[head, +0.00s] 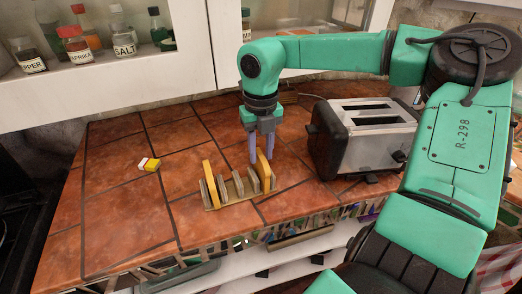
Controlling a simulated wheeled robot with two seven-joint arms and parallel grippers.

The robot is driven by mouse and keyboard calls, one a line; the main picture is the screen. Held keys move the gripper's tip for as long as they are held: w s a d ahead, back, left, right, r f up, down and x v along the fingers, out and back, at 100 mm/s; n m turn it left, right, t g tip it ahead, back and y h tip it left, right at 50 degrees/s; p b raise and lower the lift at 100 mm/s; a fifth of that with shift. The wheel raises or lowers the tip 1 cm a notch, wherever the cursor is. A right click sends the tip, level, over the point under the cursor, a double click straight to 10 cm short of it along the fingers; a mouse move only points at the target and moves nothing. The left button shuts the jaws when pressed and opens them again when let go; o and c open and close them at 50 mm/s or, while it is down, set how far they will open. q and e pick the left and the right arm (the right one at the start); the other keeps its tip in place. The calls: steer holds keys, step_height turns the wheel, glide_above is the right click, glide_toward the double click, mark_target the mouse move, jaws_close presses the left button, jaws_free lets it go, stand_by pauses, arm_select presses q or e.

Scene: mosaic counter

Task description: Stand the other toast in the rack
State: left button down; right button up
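A wooden toast rack (236,198) with upright dividers stands on the tiled counter. One toast (209,180) stands upright at the rack's left end. Another toast (264,172) stands upright at its right end. My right gripper (261,159) points down over that right toast, with one finger at each side of its upper part. The fingers are apart, but whether they press on the toast cannot be made out. The toast's lower edge is partly hidden by the rack. My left gripper is not in view.
A black and chrome toaster (370,140) stands right of the rack, close to my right arm. Spice jars (75,45) stand in the cabinet behind. The left counter (115,210) is mostly free.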

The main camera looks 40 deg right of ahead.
steer(key=o, duration=0.5)
step_height(320, 180, up, 15)
steer(key=shift+f+b, duration=0.2)
steer(key=shift+b, duration=0.1)
stand_by(0.3)
